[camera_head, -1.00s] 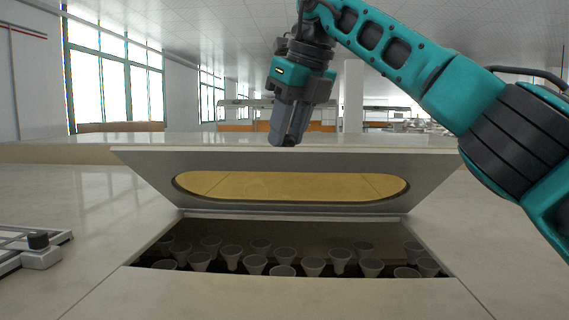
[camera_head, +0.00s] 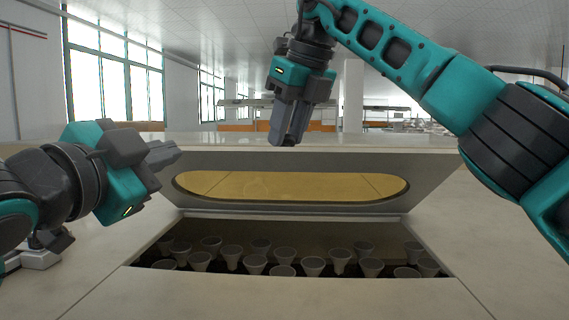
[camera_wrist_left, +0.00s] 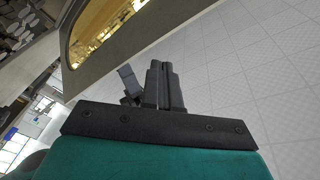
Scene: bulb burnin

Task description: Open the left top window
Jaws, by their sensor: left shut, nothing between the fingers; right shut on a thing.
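The window is a grey lid (camera_head: 300,159) with a yellow oval pane (camera_head: 290,186). It stands tilted up from its hinge over an opening in the worktop. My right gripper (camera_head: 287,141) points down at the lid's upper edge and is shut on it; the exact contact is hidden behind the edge. My left gripper (camera_head: 172,153) is shut and empty, close to the lid's upper left side. In the left wrist view, its fingers (camera_wrist_left: 160,84) are together, and the lid's pane (camera_wrist_left: 103,24) shows at the upper left.
The opening below the lid holds several white cone-shaped bulbs (camera_head: 313,266) in a dark recess. A grey fixture (camera_head: 38,258) sits at the left on the worktop, partly hidden by my left arm. The pale worktop (camera_head: 110,290) is clear at the front left.

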